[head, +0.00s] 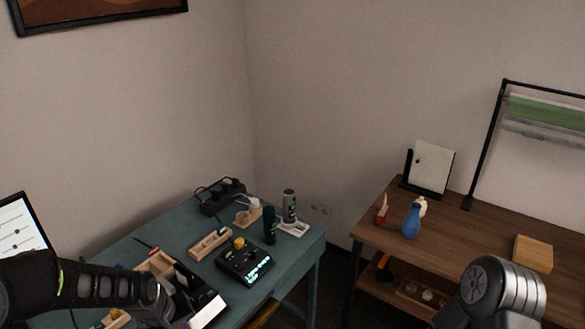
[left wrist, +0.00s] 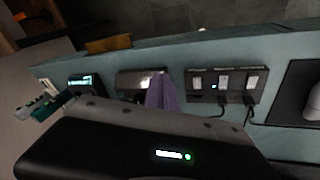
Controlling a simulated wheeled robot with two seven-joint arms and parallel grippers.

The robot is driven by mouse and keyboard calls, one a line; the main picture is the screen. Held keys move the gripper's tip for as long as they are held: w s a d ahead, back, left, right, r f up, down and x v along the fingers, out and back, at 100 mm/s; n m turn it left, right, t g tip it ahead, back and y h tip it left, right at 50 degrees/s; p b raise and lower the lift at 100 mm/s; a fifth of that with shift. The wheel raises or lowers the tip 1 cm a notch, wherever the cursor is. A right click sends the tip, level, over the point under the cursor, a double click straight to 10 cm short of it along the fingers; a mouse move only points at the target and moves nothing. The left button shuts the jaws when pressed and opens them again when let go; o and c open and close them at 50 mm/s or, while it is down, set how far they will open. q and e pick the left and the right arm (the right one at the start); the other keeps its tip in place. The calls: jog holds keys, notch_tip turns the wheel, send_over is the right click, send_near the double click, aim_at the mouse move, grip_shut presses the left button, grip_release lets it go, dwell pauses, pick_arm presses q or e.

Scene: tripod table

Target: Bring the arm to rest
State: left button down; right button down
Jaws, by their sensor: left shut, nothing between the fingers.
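My left arm (head: 85,285) comes in from the left over the near side of the teal table (head: 307,247) in the head view. In the left wrist view, my left gripper (left wrist: 164,92) shows as narrow purplish fingers held together beyond its dark body with a small green light. Nothing shows between the fingers. The teal table lies behind and below them. A link of my right arm (head: 503,290) shows at the bottom right of the head view, and its gripper is outside the frame.
The teal table holds a black charger (head: 245,263), a wooden tray (head: 210,244), a dark bottle-like cylinder (head: 270,226), a grey cylinder (head: 289,204) and a black power strip (head: 222,196).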

pick_arm(q)
jog(key=s+d+f+m+h, duration=0.2)
jog(key=s+d+f+m, duration=0.35)
jog(key=d+f, duration=0.8)
jog(key=s+d+f+g, duration=0.1)
jog(key=s+d+f, duration=0.1)
jog(key=s, duration=0.6)
jog(key=s+d+f+n+g, duration=0.1)
jog(key=s+d+f+g, duration=0.1)
jog(key=s+f, duration=0.3)
jog(key=s+d, duration=0.1)
jog(key=s, duration=0.1)
jog(key=shift+s+d+h, duration=0.25)
jog(key=shift+s+h, duration=0.1)
jog(key=shift+h, duration=0.05)
